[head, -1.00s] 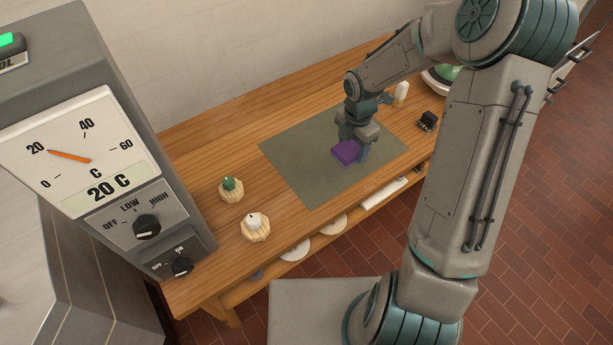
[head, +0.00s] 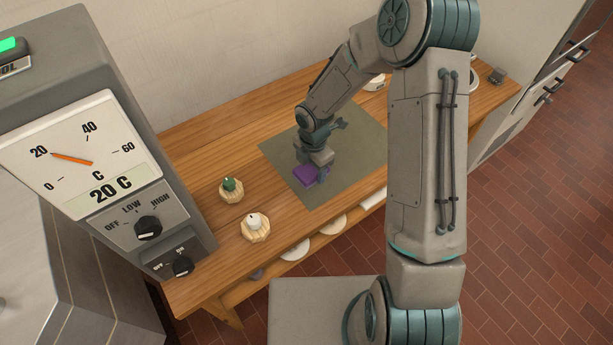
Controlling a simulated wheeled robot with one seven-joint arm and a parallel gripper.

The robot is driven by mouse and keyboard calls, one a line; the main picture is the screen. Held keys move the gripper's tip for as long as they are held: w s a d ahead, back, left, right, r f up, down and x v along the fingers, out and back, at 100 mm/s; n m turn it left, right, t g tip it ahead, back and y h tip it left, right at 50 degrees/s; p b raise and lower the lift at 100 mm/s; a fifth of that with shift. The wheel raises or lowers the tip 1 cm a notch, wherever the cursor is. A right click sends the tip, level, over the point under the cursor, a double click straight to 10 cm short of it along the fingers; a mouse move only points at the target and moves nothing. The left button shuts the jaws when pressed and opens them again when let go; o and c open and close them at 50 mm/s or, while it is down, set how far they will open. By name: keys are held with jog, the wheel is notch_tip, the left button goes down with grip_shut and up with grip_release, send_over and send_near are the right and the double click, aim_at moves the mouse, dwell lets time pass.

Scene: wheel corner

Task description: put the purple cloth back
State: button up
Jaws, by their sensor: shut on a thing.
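The purple cloth (head: 304,175) is a small folded pad at the left front part of the grey-green mat (head: 357,147) on the wooden table. My gripper (head: 318,175) is over the mat and shut on the cloth, with the cloth showing to the left of the fingers. I cannot tell whether the cloth touches the mat or is held just above it. My arm hides the right part of the mat.
Left of the mat, a green item (head: 230,184) and a white item (head: 254,221) stand on round wooden pieces. A grey control panel with a dial (head: 90,155) rises at the left. A shelf below holds white plates (head: 296,248). The table's back left is clear.

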aim_at(307, 178)
jog(key=shift+s+a+f, duration=0.15)
jog(key=shift+a+f, duration=0.45)
jog(key=shift+a, duration=0.2)
jog(key=shift+f+p, duration=0.5)
jog(key=shift+f, duration=1.1)
jog(key=shift+f+b, duration=0.3)
jog(key=shift+f, duration=0.1)
jog(key=o, duration=1.2)
jog(key=shift+r, duration=0.1)
